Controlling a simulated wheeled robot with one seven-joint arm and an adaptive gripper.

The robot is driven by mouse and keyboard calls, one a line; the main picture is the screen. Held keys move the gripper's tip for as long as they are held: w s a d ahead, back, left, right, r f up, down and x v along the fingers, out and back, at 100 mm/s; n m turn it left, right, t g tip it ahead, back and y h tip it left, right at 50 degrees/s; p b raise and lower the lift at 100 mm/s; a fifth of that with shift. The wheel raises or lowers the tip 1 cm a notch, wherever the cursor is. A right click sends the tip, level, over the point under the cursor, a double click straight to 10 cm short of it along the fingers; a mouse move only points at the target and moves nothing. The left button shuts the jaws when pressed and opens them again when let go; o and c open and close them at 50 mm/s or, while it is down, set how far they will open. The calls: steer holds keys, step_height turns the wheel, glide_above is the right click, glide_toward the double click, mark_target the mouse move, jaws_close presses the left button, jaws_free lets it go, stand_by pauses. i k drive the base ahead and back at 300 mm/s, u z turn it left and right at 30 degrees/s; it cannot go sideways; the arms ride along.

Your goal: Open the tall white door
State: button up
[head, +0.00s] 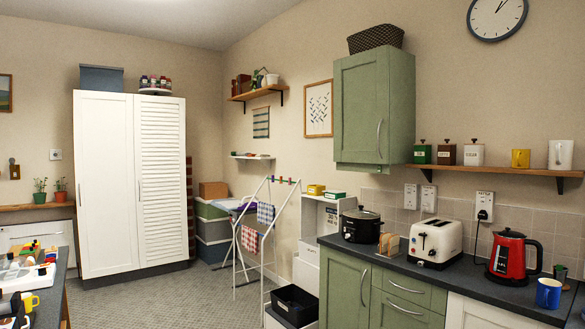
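The tall white cabinet stands in the far left corner of the room. Its left door (104,185) is a plain white panel with a frame and looks shut. Its right door (162,180) is white with louvred slats and also looks shut. A slim vertical handle (139,190) shows near the line where the two doors meet. I cannot see my gripper or arm in the head view.
Grey floor (190,300) lies open before the cabinet. A drying rack (240,262) with cloths and stacked boxes (212,235) stand right of it. A cluttered table (62,285) is at the left edge. A counter with a toaster (436,243) and red kettle (508,257) fills the right.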

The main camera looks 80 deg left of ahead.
mark_target(104, 122)
steer(key=u, duration=3.95)
steer(key=k, duration=0.5)
steer(key=z, duration=0.3)
steer(key=i, duration=2.4)
steer(key=z, duration=0.25)
steer(key=i, duration=3.4)
steer(key=u, duration=0.2)
